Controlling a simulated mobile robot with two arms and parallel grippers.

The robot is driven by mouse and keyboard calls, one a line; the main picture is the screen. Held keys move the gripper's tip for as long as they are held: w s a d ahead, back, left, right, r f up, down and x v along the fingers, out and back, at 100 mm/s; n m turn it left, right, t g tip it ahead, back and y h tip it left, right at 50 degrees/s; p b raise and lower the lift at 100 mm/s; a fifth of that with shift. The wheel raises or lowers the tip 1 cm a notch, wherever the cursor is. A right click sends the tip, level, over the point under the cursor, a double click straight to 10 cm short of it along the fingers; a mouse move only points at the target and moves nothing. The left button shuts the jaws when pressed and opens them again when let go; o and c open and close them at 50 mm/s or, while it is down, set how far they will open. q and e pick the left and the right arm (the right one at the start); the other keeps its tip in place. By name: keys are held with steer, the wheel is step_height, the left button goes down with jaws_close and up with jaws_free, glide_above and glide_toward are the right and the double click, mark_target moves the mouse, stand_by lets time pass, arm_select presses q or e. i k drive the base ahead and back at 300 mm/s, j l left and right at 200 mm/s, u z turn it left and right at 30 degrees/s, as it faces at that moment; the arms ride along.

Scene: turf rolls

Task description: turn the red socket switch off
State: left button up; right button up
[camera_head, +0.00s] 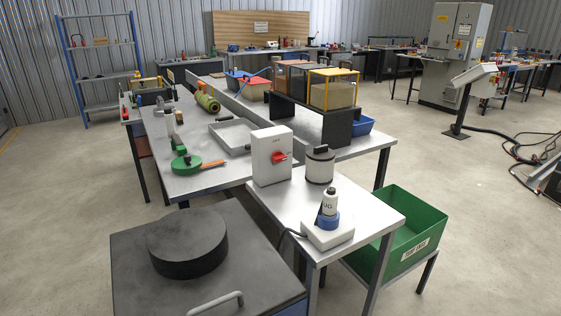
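A white box (265,166) stands upright on the near grey table, at its far left corner. A red rotary switch (279,157) sits on its front face, with small lettering above it that I cannot read. The red handle looks roughly sideways, slightly tilted; I cannot tell which setting it marks. In front of the box, a white socket base (327,236) with a blue collar (327,222) holds an upright white plug-like piece (329,201). A dark cable runs from the base's left side. Neither of my grippers is in view.
A white jar with a dark lid (320,165) stands right of the box. A green bin (407,235) sits lower right. A dark-topped unit with a black disc (188,243) and metal handle (215,304) fills the lower left.

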mark_target(278, 156)
steer(key=l+u, duration=0.1)
steer(key=u, duration=0.65)
steer(key=l+u, duration=0.35)
steer(key=l, duration=0.2)
steer(key=i+l+u, duration=0.1)
steer(key=l+u, duration=0.3)
steer(key=l, duration=0.15)
steer(key=k+l+u, duration=0.1)
steer(key=l+u, duration=0.25)
steer(key=l, duration=0.15)
